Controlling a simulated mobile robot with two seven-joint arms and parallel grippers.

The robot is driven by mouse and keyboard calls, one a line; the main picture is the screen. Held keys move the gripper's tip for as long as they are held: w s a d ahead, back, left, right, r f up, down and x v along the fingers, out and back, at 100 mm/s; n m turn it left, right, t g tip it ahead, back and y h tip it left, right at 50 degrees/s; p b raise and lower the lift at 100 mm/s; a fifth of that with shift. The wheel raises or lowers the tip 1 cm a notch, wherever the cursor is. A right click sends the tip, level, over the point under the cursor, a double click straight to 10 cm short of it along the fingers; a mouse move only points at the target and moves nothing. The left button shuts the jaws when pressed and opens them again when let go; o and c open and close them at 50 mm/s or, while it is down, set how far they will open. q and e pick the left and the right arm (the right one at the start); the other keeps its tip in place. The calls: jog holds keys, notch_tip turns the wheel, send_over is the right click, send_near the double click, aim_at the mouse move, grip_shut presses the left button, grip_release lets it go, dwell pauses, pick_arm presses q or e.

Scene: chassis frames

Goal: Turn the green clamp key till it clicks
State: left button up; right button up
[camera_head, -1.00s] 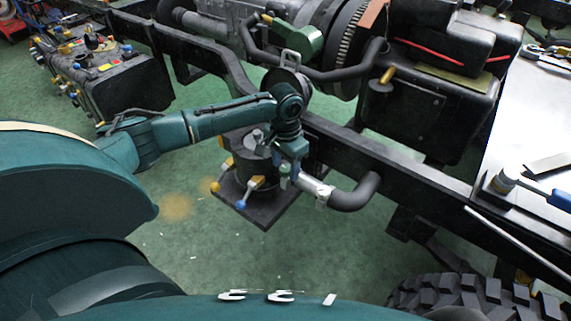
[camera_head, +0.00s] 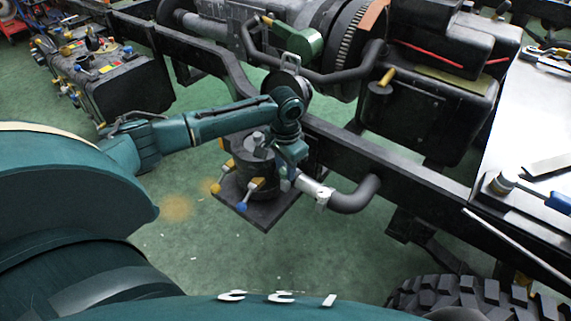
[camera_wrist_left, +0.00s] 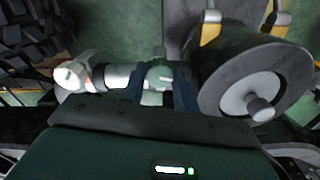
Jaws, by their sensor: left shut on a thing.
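The green clamp key (camera_wrist_left: 158,76) shows in the left wrist view between the two dark fingers of my left gripper (camera_wrist_left: 160,92). The gripper is shut on it. In the head view my left gripper (camera_head: 289,172) points down at the left end of a silver pipe piece (camera_head: 310,187), and it mostly hides the key there. The pipe piece joins a black bent hose (camera_head: 357,196). In the left wrist view a light metal clamp with a bolt (camera_wrist_left: 72,74) sits around the pipe to the left. My right gripper is not in view.
A dark round canister (camera_head: 258,166) with yellow and blue handles stands on a black plate (camera_head: 262,213) close left of the gripper. The black chassis rail (camera_head: 400,172) runs behind. A tyre (camera_head: 447,297) is at lower right, a metal bench (camera_head: 530,130) at right. Green floor lies open at left.

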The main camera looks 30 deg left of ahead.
pick_arm(q)
jog(key=shift+r+m+p, duration=0.3)
jog(key=shift+m+p, duration=0.2)
jog(key=shift+p, duration=0.35)
jog(key=shift+m+p, duration=0.4)
jog(key=shift+p, duration=0.15)
jog(key=shift+m+p, duration=0.85)
jog(key=shift+m, duration=0.05)
jog(key=m+p, duration=0.2)
jog(key=shift+f+m, duration=0.1)
jog(key=shift+m, duration=0.2)
jog(key=m+p, duration=0.1)
jog(key=m, duration=0.3)
jog(key=shift+f+m+p, duration=0.15)
jog(key=shift+m+p, duration=0.15)
jog(key=shift+m, duration=0.1)
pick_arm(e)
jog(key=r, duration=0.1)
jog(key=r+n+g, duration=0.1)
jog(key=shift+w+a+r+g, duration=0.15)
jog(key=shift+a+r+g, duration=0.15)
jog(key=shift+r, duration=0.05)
pick_arm(q)
jog(key=o, duration=1)
